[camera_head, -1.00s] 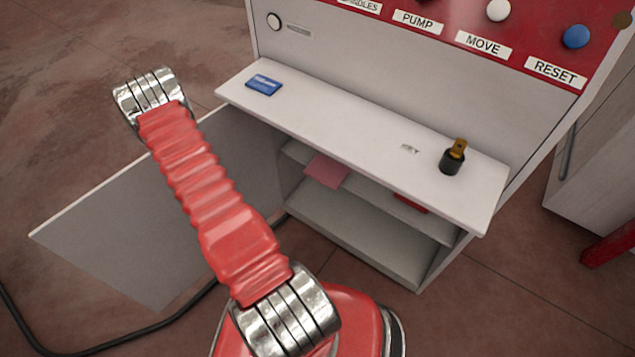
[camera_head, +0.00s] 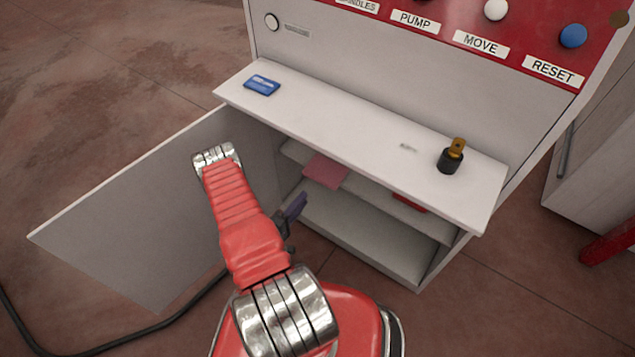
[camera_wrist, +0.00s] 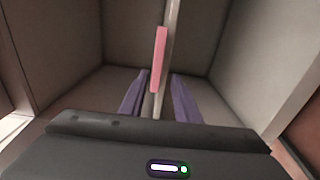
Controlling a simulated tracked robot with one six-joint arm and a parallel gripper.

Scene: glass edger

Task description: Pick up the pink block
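The pink block (camera_head: 326,170) lies flat on the upper shelf inside the open cabinet, at the left end in the head view. In the wrist view the pink block (camera_wrist: 159,58) shows edge-on as a narrow upright strip beside the pale shelf board (camera_wrist: 172,22). My gripper (camera_head: 298,204) is at the cabinet opening, below and left of the block in the head view, partly hidden by my arm. In the wrist view its two purple fingers (camera_wrist: 160,76) are apart, one each side of the strip's line. Nothing is visibly gripped.
The open cabinet door (camera_head: 140,215) stands left of my arm. The worktop (camera_head: 340,125) overhangs the shelves and carries a blue card (camera_head: 262,85) and a key switch (camera_head: 451,158). A red object (camera_head: 409,203) lies farther right on the upper shelf. A black cable (camera_head: 120,345) runs along the floor.

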